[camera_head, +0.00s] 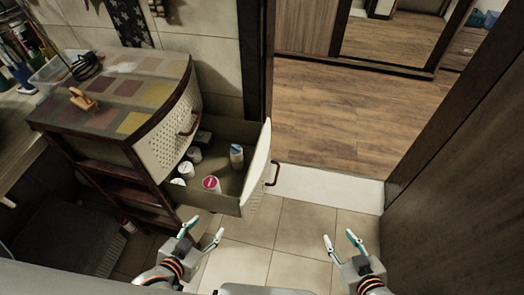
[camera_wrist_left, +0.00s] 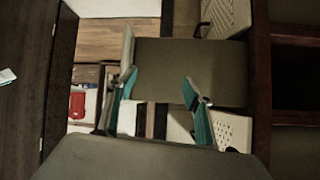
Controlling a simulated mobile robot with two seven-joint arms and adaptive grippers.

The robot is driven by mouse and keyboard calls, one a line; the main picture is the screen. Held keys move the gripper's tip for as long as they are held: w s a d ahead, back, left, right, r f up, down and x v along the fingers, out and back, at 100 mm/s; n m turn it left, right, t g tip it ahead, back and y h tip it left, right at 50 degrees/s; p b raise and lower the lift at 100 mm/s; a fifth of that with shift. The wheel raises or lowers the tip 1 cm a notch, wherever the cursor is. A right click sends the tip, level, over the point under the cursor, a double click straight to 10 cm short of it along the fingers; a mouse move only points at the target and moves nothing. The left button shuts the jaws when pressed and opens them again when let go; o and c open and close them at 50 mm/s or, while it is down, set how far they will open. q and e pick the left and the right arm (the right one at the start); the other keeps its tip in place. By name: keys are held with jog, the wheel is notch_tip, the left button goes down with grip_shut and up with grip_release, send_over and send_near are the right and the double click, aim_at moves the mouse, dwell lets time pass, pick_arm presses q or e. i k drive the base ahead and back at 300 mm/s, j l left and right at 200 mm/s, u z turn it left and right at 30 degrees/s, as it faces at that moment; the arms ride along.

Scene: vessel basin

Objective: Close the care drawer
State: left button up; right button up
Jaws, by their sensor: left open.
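The care drawer (camera_head: 256,168) is pulled out from the upper part of the cabinet (camera_head: 165,115) in the head view. Its cream front has a dark handle (camera_head: 273,173) and faces right. Several small containers stand in its open tray, including a white one with a red lid (camera_head: 211,184) and a blue-and-white bottle (camera_head: 236,156). My left gripper (camera_head: 206,228) is open and empty, below the drawer's near side in the picture. It also shows in the left wrist view (camera_wrist_left: 158,82), before a plain olive panel. My right gripper (camera_head: 339,238) is open and empty, right of the drawer.
The cabinet's checkered top holds a small wooden object (camera_head: 83,99) and a dark coiled item (camera_head: 86,66). A dark wood panel (camera_head: 460,170) bounds the right side. Tiled floor (camera_head: 295,226) lies open between the grippers, with a white threshold (camera_head: 328,186) beyond.

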aim_at(243, 190)
jog(key=k+l+z, duration=0.2)
jog(key=k+l, duration=0.5)
jog(key=k, duration=0.1)
